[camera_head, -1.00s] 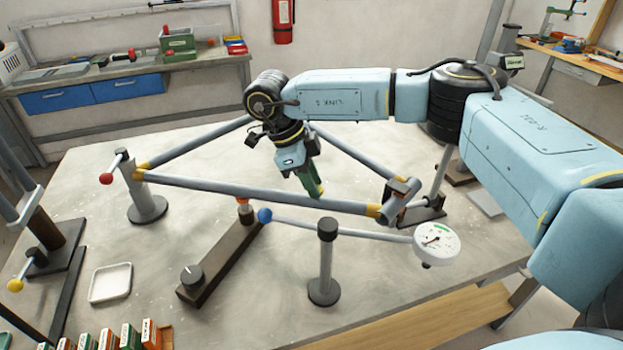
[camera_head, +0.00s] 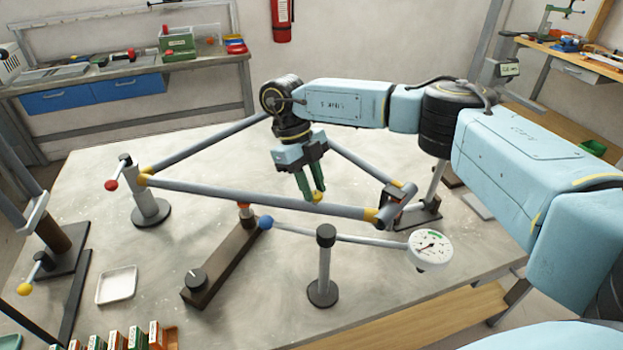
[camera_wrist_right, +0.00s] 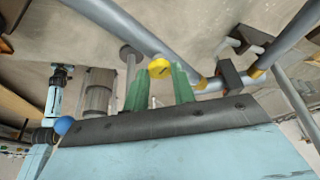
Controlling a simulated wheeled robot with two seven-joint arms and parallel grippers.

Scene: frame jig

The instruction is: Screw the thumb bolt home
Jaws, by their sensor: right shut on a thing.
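The thumb bolt shows as a small yellow knob (camera_head: 318,197) beside the long front tube of the triangular frame (camera_head: 250,196). My right gripper (camera_head: 312,196) points down at it from above, with its green fingers seen side by side. In the right wrist view the yellow knob (camera_wrist_right: 159,68) is at the fingertips of my right gripper (camera_wrist_right: 163,72), which is shut on it. The knob's shank and its seat are hidden. My left gripper is not in view.
A dial gauge (camera_head: 430,249) stands at the front right. A post (camera_head: 323,265) and a dark bar with a knob (camera_head: 222,263) stand before the frame. A red-ended handle (camera_head: 112,184) is at the left corner. A white tray (camera_head: 116,285) lies at front left.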

